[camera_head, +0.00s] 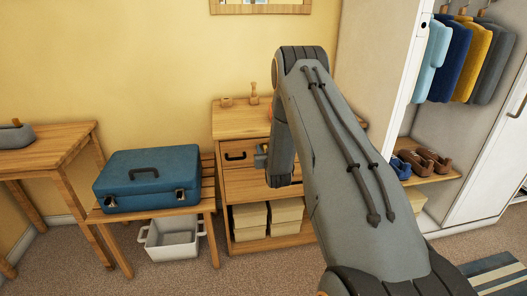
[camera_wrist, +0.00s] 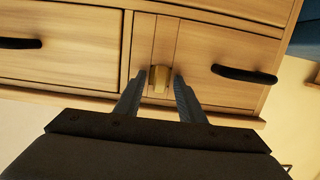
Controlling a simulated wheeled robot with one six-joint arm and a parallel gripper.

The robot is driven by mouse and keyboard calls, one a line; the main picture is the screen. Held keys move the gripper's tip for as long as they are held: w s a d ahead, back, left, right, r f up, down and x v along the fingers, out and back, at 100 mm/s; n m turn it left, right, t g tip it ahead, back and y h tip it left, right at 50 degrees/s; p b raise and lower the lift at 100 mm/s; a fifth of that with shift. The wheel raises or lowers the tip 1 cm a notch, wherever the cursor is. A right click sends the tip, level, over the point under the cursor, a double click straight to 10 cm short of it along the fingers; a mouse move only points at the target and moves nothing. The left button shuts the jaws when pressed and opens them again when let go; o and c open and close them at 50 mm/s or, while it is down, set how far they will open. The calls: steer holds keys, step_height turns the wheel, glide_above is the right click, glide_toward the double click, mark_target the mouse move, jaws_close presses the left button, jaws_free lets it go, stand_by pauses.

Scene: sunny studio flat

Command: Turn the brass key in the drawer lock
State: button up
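The brass key (camera_wrist: 160,77) shows as a small blocky brass piece on a narrow upright strip of the wooden drawer front. In the wrist view my gripper (camera_wrist: 160,80) is open, with one finger to the left of the brass piece and one to the right. A gap shows on each side, so the fingers appear apart from it. The lock behind the brass piece cannot be made out. In the head view my gripper (camera_head: 262,157) is at the front of the wooden dresser (camera_head: 229,120), partly hidden by my arm, and the key is not visible there.
Black drawer handles sit left (camera_wrist: 20,43) and right (camera_wrist: 244,74) of the key. A blue case (camera_head: 150,180) lies on a slatted bench left of the dresser. Small wooden items stand on the dresser top. An open wardrobe (camera_head: 450,120) is at the right.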

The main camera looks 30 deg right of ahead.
steer(key=c, duration=0.8)
steer(key=o, duration=0.8)
steer(key=shift+w+a+r, duration=0.1)
steer(key=b+v, duration=0.1)
steer(key=v, duration=0.6)
steer(key=shift+s, duration=0.4)
